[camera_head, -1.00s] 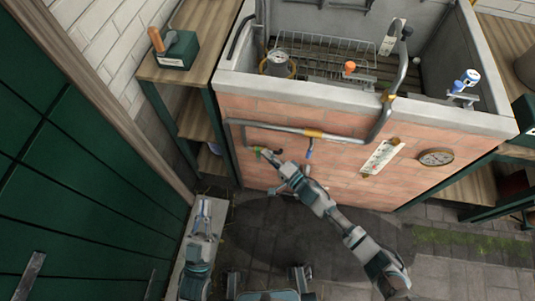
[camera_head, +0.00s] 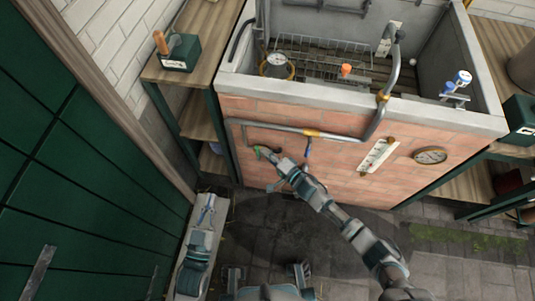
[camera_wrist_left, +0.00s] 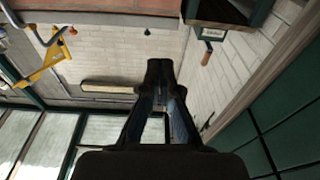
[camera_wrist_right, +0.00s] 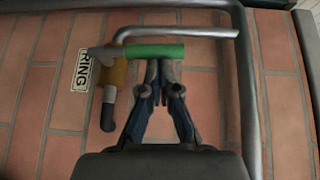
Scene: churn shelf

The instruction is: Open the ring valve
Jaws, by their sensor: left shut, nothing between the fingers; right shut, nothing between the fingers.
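The ring valve has a brass body (camera_wrist_right: 113,75) and a green lever handle (camera_wrist_right: 155,50), beside a "RING" label (camera_wrist_right: 82,70) on the brick wall. The lever runs level to the right of the body in the right wrist view, and its green shows in the head view (camera_head: 262,151). My right gripper (camera_wrist_right: 160,64) is shut, its fingertips right at the lever's lower edge near its free end; I cannot tell whether they touch. It is also in the head view (camera_head: 271,157). My left gripper (camera_head: 207,201) is shut and empty, low at the left, away from the valve.
A grey pipe (camera_head: 278,129) runs along the brick front. A shelf (camera_head: 200,120) stands left, near the green door (camera_head: 80,190).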

